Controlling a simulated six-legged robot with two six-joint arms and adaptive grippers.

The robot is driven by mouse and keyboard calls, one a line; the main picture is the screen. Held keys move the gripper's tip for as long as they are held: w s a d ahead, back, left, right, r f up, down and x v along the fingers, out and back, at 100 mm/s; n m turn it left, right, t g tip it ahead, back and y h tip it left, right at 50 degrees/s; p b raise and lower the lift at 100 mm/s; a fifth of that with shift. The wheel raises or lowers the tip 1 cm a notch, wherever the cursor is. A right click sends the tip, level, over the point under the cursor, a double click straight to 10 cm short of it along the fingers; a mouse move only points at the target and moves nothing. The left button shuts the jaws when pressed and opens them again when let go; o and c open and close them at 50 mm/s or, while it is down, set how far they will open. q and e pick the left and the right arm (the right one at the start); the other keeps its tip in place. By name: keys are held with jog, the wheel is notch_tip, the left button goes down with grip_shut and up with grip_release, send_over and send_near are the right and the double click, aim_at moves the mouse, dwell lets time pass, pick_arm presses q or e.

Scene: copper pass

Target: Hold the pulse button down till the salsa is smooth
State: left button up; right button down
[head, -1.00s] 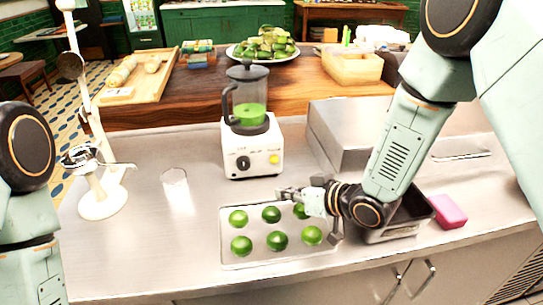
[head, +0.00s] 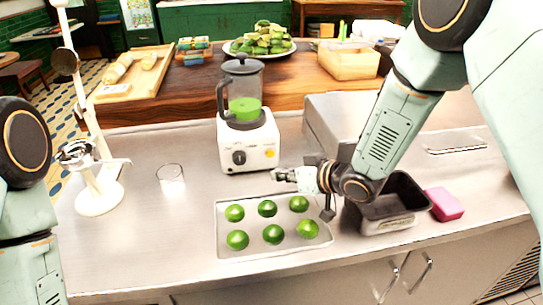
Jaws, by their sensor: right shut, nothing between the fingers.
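The blender stands on the steel counter in the head view, with a white base (head: 247,146) and a clear, dark-lidded jar (head: 243,88). Green salsa (head: 244,108) fills the lower part of the jar. On the base front are a black dial (head: 239,157) and a yellow button (head: 270,153), which I take to be the pulse button. My right gripper (head: 282,175) is shut and empty, just in front of and below the yellow button, apart from it. My left gripper is out of view; only part of that arm shows at the left edge.
A tray (head: 222,246) of several limes lies in front of the blender. A dark bin (head: 385,224) and a pink sponge (head: 443,204) are to its right. A glass (head: 171,180) and a white lever press (head: 100,198) stand left. A steel box (head: 330,125) is right of the blender.

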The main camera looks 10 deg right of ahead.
aim_at(270, 154)
jog(key=w, duration=0.4)
jog(key=shift+a+f, duration=0.2)
jog(key=shift+f, duration=0.05)
jog(key=shift+w, duration=0.3)
jog(key=shift+w+d+r, duration=0.15)
jog(key=shift+d+r, duration=0.05)
jog(key=shift+w+a+f, duration=0.15)
jog(key=shift+w, duration=0.1)
jog(key=shift+s, duration=0.2)
jog(key=shift+w, duration=0.2)
jog(key=shift+s, duration=0.15)
